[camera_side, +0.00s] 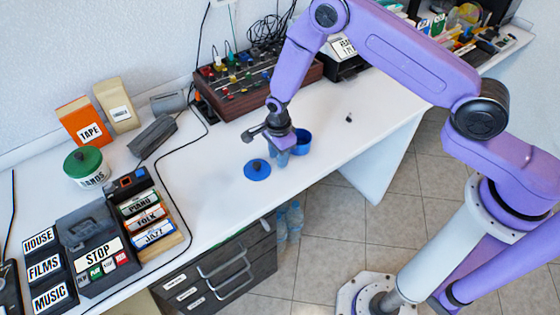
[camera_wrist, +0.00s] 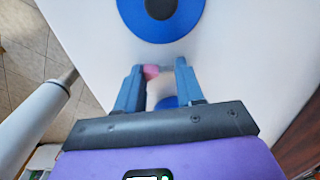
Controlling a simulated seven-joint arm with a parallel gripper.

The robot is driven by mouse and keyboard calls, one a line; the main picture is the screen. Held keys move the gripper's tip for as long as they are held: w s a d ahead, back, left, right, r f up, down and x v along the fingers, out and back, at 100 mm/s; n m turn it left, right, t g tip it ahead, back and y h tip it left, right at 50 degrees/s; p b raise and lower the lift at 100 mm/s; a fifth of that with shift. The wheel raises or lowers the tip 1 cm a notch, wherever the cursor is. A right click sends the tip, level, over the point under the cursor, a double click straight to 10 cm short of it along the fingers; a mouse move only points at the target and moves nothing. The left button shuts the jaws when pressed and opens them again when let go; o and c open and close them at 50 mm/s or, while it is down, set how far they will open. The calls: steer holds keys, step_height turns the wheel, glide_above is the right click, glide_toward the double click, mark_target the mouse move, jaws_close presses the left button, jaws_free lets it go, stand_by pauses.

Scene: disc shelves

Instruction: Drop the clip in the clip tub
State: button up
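My gripper (camera_side: 281,152) points down beside the small blue tub (camera_side: 303,144), on its left in the side view. In the wrist view, a small pink and grey piece, which looks like the clip (camera_wrist: 152,71), spans the gap between my fingertips (camera_wrist: 160,70). In the side view the fingers hide it. The tub also shows in part in the wrist view (camera_wrist: 168,102), between the fingers and close to the palm. A round blue lid (camera_side: 257,173) with a dark knob lies flat on the table, left of the gripper.
A small dark object (camera_side: 348,119) lies on the white table right of the tub. A mixer with cables (camera_side: 240,85) stands behind. The label racks (camera_side: 145,222), a STOP box (camera_side: 97,250) and a green-lidded pot (camera_side: 88,170) stand at left. The table around the lid is clear.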

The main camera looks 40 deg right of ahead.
steer(key=c, duration=0.5)
steer(key=shift+r, duration=0.1)
steer(key=shift+r, duration=0.45)
step_height(320, 180, up, 2)
steer(key=shift+r, duration=0.15)
steer(key=s+d+r, duration=0.5)
steer(key=s+r, duration=0.5)
steer(key=s, duration=0.3)
steer(key=d+r+n, duration=0.2)
steer(key=d+n, duration=0.2)
steer(key=n, duration=0.2)
steer(key=w+d+r+n, duration=0.1)
steer(key=d+r+n, duration=0.1)
steer(key=d+n, duration=0.2)
steer(key=w+d+r+n, duration=0.1)
steer(key=d+r+n, duration=0.2)
steer(key=d+n, duration=0.2)
steer(key=shift+w+r+n, duration=0.1)
steer(key=shift+w+n, duration=0.05)
steer(key=shift+n, duration=1.35)
